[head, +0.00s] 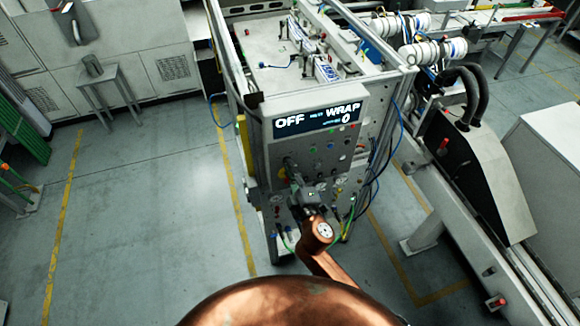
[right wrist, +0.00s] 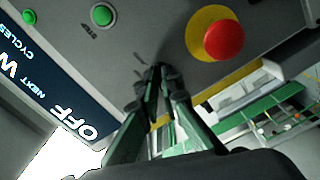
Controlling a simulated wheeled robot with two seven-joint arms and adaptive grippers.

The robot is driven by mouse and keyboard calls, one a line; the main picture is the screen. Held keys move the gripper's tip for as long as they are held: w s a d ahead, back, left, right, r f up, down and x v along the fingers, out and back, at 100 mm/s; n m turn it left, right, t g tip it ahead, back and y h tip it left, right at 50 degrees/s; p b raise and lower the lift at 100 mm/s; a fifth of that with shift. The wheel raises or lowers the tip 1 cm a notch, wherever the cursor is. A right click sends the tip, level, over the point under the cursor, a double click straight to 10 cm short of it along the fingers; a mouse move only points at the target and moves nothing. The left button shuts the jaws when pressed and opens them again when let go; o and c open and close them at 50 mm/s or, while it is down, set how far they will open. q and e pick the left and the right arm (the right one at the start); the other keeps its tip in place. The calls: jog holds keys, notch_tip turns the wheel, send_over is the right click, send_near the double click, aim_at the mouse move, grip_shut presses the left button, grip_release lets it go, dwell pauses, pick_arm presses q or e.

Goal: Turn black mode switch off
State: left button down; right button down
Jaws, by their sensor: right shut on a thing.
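The black mode switch (right wrist: 156,68) is on the grey front panel (right wrist: 150,30), mostly hidden by my fingertips; its angle cannot be told. My right gripper (head: 292,179) reaches up to the panel below the display in the head view. In the right wrist view, the right gripper (right wrist: 154,80) has its fingertips close together, shut on the switch. The dark display (head: 318,119) shows "OFF" at left and "WRAP" with a 0 at right. It also shows at the left of the right wrist view (right wrist: 50,90). My left gripper is not in view.
A red mushroom button (right wrist: 223,40) on a yellow disc sits beside the gripper. A green button (right wrist: 103,15) is on its other side. More small buttons and gauges cover the panel. A black-hosed machine (head: 480,160) stands at right. The floor (head: 150,220) at left is clear.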

dwell(0.3)
jog(key=c, duration=2.1)
grip_release()
jog(key=shift+s, duration=0.1)
jog(key=v, duration=1.1)
jog(key=shift+s+d, duration=0.1)
jog(key=shift+s, duration=0.25)
